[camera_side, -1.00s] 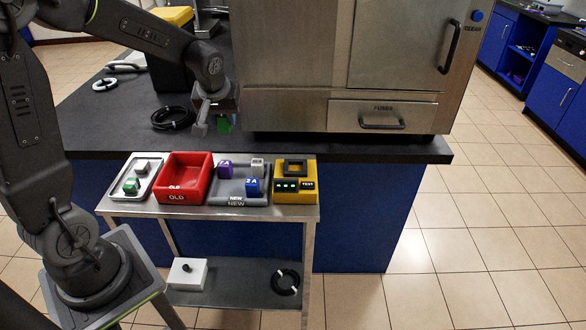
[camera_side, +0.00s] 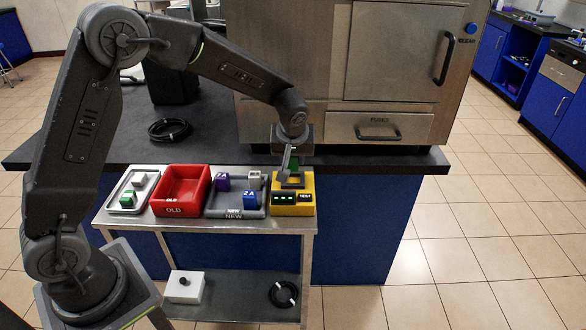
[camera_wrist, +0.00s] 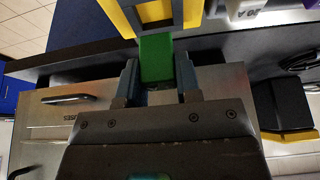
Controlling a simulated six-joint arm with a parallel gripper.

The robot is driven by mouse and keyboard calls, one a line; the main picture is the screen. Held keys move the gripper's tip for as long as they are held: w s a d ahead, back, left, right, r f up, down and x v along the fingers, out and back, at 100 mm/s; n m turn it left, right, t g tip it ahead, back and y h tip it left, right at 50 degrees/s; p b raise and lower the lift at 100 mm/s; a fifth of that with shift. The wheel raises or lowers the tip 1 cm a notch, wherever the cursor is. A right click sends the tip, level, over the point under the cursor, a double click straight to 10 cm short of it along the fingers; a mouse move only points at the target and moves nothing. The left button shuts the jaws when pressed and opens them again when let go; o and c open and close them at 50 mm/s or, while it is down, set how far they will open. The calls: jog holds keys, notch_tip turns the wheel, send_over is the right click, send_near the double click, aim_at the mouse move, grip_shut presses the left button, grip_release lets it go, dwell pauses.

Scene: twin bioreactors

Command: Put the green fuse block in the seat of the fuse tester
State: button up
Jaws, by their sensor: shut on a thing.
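The green fuse block (camera_wrist: 156,58) is held between the two fingers of my gripper (camera_wrist: 158,76) in the wrist view. In the side view my gripper (camera_side: 291,162) points down just above the yellow fuse tester (camera_side: 293,208), at the right end of the cart. A little green shows between its fingers. The tester's dark square seat (camera_side: 291,184) is under the block. In the wrist view the seat (camera_wrist: 154,12) lies just beyond the block's far end. I cannot tell whether block and seat touch.
To the tester's left stand a grey NEW tray (camera_side: 234,212) with several blocks, a red OLD bin (camera_side: 181,190) and a small tray (camera_side: 121,203) with a green-and-white and a grey block. The counter edge and steel cabinet (camera_side: 380,127) are close behind my gripper.

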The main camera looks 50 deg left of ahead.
aim_at(292, 169)
jog(key=shift+f, duration=2.05)
jog(key=shift+f, duration=0.2)
jog(key=o, duration=0.8)
jog(key=shift+o, duration=0.6)
jog(key=shift+s+a, duration=0.1)
jog(key=shift+f, duration=0.1)
